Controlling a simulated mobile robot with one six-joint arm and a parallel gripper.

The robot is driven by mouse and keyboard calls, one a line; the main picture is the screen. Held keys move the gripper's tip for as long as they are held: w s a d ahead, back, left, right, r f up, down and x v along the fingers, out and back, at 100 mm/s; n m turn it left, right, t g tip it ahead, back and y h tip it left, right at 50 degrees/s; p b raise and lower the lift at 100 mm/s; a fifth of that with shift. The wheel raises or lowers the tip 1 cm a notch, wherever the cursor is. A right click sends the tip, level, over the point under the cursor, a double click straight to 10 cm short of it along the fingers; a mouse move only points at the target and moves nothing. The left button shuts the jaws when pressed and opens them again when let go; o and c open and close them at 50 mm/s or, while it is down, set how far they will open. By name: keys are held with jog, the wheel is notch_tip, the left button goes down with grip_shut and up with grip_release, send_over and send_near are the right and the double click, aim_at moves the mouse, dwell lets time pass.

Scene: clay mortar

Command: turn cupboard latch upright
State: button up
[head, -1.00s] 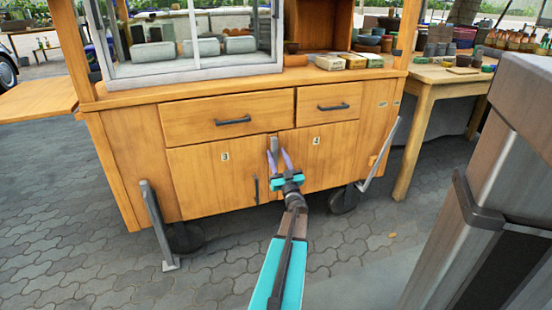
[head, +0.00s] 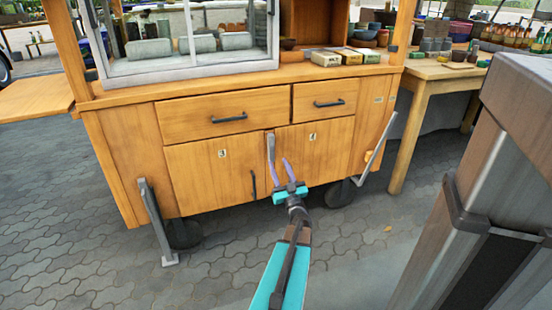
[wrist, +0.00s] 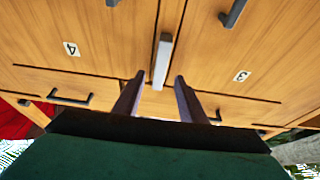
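The cupboard latch (head: 271,147) is a grey bar on the seam between the cupboard doors marked 3 (head: 210,172) and 4 (head: 312,152). It stands about upright, along the seam. In the wrist view the latch (wrist: 162,62) is a pale bar ahead of the fingers, near the middle. My gripper (head: 280,162) is open, with two purple-grey fingers spread. In the wrist view my gripper (wrist: 159,80) has the latch's near end in line with the gap between its fingers. Nothing shows held; whether a finger touches the latch I cannot tell.
Two drawers with dark handles (head: 229,118) sit above the doors. Door 3 has a dark handle (head: 253,184) near the seam. A slanted metal prop (head: 378,148) is at the cart's right. A wooden table (head: 425,75) stands farther right. Paving in front is open.

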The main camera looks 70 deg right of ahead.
jog(key=p+v, duration=0.1)
jog(key=v, duration=0.5)
jog(key=shift+s+a, duration=0.2)
jog(key=shift+f, duration=0.15)
